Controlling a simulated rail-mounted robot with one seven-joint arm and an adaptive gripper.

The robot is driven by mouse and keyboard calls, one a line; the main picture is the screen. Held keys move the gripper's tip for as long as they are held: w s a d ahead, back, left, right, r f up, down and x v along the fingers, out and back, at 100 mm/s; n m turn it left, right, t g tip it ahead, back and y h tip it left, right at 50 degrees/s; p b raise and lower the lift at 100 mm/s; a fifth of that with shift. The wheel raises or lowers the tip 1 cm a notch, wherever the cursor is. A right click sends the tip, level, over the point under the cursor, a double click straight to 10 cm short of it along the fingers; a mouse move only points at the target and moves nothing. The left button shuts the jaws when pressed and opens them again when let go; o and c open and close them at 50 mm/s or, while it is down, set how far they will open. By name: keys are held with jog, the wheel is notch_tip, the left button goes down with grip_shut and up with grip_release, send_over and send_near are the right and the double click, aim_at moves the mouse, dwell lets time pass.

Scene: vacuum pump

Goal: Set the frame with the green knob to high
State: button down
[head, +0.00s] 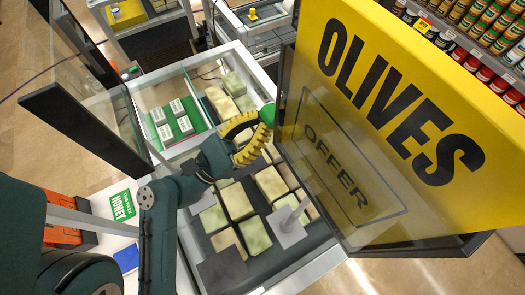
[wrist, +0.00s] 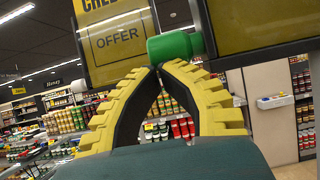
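The green knob (head: 268,114) shows at the left edge of the dark-edged frame (head: 281,82) in the head view, beside the yellow OLIVES sign. In the wrist view the green knob (wrist: 172,46) lies across the top middle, and its right end meets a dark-edged yellow panel (wrist: 240,25). My gripper (head: 263,137) has yellow ribbed fingers and reaches the knob from the lower left. In the wrist view the fingertips of my gripper (wrist: 158,68) come together just below the knob, with nothing seen between them. I cannot tell whether they touch the knob.
Below my arm is a white-edged bin (head: 340,254) with dark compartments holding pale blocks. A yellow OFFER sign (wrist: 115,42) hangs left of the knob. Stocked shelves (head: 480,45) stand beyond.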

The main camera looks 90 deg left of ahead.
jog(key=w+f+b+v, duration=0.1)
jog(key=f+b+v, duration=0.1)
jog(key=b+v, duration=0.7)
jog(key=v, duration=0.3)
jog(key=shift+s+a+f+b, duration=0.2)
jog(key=shift+f+b, duration=0.15)
jog(key=shift+f, duration=0.05)
